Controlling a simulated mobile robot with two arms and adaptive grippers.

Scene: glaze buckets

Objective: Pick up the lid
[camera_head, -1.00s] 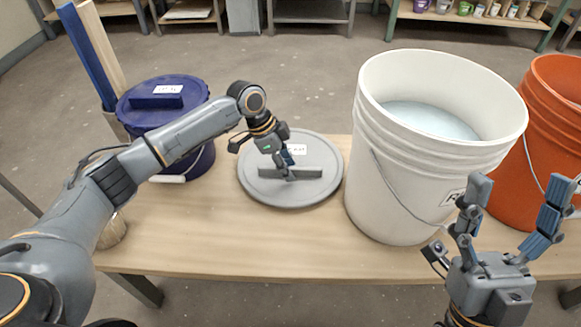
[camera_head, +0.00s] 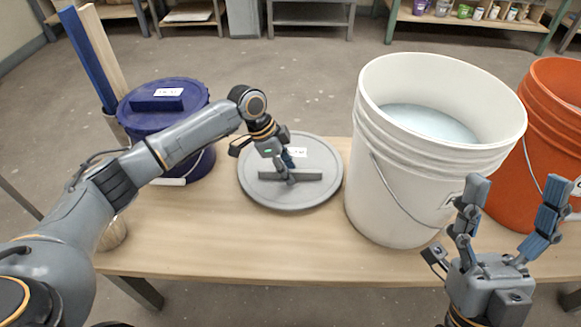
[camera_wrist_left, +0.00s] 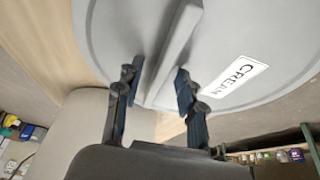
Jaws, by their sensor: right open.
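The lid (camera_head: 315,190) is a round grey disc with a raised bar handle (camera_head: 308,176) and a white label. My left gripper (camera_head: 287,172) is down at the handle. In the left wrist view its two fingers (camera_wrist_left: 160,70) stand apart, one on each side of the bar, with a gap visible on the left. Part of the lid is hidden behind this gripper. My right gripper (camera_head: 516,205) is open and empty in front of the buckets.
A large white bucket (camera_head: 385,200) without a cover, with pale liquid inside, stands right of the lid. An orange bucket (camera_head: 525,130) is at far right. A blue lidded bucket (camera_head: 185,155) stands left, behind my left arm. The table front (camera_head: 240,250) is clear.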

